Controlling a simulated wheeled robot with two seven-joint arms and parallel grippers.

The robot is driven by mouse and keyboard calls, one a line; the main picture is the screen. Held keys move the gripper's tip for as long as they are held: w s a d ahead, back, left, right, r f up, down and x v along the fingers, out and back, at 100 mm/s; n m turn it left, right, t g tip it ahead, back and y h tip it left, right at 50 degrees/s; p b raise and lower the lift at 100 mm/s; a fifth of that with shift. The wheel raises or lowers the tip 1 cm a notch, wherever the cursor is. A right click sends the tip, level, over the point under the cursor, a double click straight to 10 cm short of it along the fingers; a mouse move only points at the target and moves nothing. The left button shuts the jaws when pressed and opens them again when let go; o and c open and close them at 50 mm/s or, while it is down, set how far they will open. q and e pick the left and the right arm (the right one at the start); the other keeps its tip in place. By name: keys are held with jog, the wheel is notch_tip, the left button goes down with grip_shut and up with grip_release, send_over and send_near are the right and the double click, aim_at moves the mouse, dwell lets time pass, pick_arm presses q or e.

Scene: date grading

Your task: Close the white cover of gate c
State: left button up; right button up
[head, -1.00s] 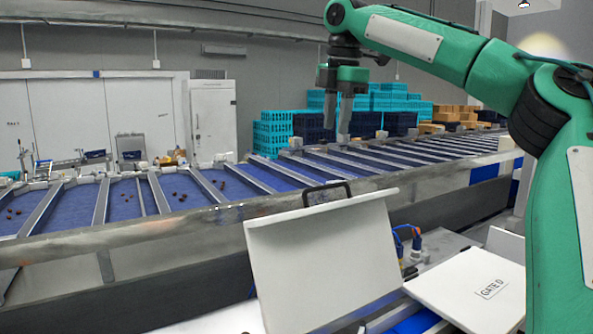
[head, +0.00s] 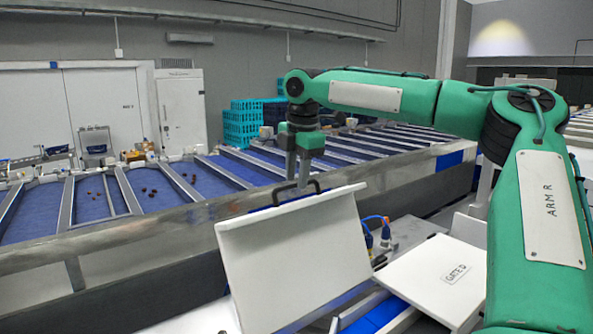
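A white cover (head: 290,262) stands raised and tilted in the middle foreground, with a black handle (head: 313,184) at its top edge. No label shows on the side facing me. A second white cover, labelled GATE D (head: 432,283), lies nearly flat to its right. My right gripper (head: 298,181) points down at the black handle, its two fingers apart. Its fingertips overlap the handle in the picture, and I cannot tell whether they touch it. My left gripper is not in view.
A long metal-framed sorting line with blue lanes (head: 85,205) and several dark dates runs behind the covers. Blue hoses and fittings (head: 376,232) sit between the two covers. Turquoise crates (head: 240,122) stand at the back.

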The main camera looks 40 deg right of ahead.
jog(key=shift+f, duration=0.3)
grip_shut()
jog(key=shift+s, duration=0.1)
